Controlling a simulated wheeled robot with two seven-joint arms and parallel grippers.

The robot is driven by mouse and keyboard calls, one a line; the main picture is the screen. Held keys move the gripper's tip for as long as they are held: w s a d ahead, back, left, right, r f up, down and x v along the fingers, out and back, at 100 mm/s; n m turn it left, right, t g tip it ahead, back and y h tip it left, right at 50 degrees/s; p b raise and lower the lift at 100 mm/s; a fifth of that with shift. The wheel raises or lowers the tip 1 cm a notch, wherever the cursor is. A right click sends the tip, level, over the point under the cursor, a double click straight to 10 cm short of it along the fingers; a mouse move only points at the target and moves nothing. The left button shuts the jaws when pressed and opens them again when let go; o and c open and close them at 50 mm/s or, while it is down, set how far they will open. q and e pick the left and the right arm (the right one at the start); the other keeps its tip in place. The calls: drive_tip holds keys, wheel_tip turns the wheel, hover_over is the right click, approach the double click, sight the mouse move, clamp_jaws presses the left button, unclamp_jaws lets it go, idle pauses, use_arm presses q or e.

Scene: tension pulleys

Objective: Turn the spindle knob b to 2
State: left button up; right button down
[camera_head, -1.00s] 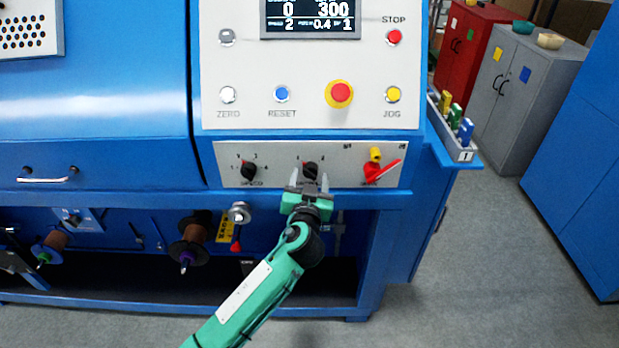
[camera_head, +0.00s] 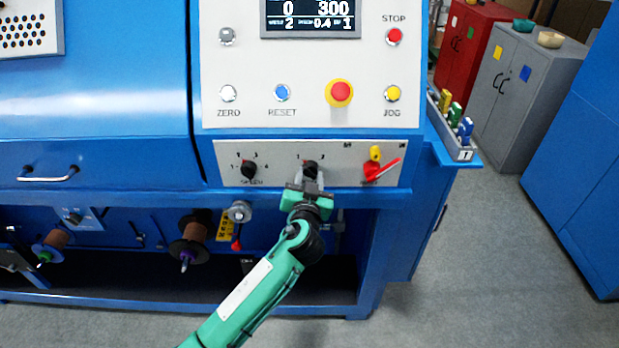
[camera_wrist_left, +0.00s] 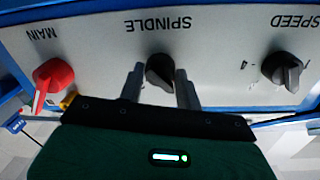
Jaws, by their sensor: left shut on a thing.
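The spindle knob (camera_head: 310,167) is a small black knob on the pale strip below the control panel, with small position marks above it. In the left wrist view the knob (camera_wrist_left: 159,70) sits under the upside-down word SPINDLE. My left gripper (camera_head: 309,180), on the green arm, reaches up to it from below. Its two grey fingers stand on either side of the knob and are shut on it, as the left wrist view also shows (camera_wrist_left: 160,88). The fingers partly hide the knob in the head view, and its exact pointing is too small to tell. My right gripper is not in view.
The black speed knob (camera_head: 250,170) is to the left and the red main switch (camera_head: 373,172) to the right. Above are the STOP, JOG, ZERO and RESET buttons and a red button on yellow (camera_head: 340,92). A blue ledge and spools (camera_head: 192,245) lie below.

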use_arm(q)
drive_tip(key=m+p, duration=0.1)
drive_tip(key=m, duration=0.2)
drive_tip(key=shift+r+m+p, duration=0.3)
drive_tip(key=shift+p, duration=0.1)
drive_tip(key=m+p, duration=0.2)
drive_tip(key=m, duration=0.1)
drive_tip(key=shift+m+g, duration=0.3)
drive_tip(key=m+p, duration=0.2)
drive_tip(key=m, duration=0.2)
drive_tip(key=shift+r+y+p, duration=0.15)
drive_tip(key=shift+y+p, duration=0.15)
drive_tip(key=m+p, duration=0.1)
drive_tip(key=m, duration=0.1)
drive_tip(key=shift+d+m, duration=0.1)
drive_tip(key=shift+m, duration=0.2)
drive_tip(key=shift+m+y+p, duration=0.3)
drive_tip(key=shift+m+p, duration=0.6)
drive_tip(key=shift+m, duration=0.5)
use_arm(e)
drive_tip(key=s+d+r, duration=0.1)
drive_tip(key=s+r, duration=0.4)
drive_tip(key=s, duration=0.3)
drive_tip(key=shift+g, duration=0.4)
use_arm(q)
drive_tip(key=shift+f, duration=0.2)
drive_tip(key=o, duration=1)
drive_tip(key=shift+d, duration=0.1)
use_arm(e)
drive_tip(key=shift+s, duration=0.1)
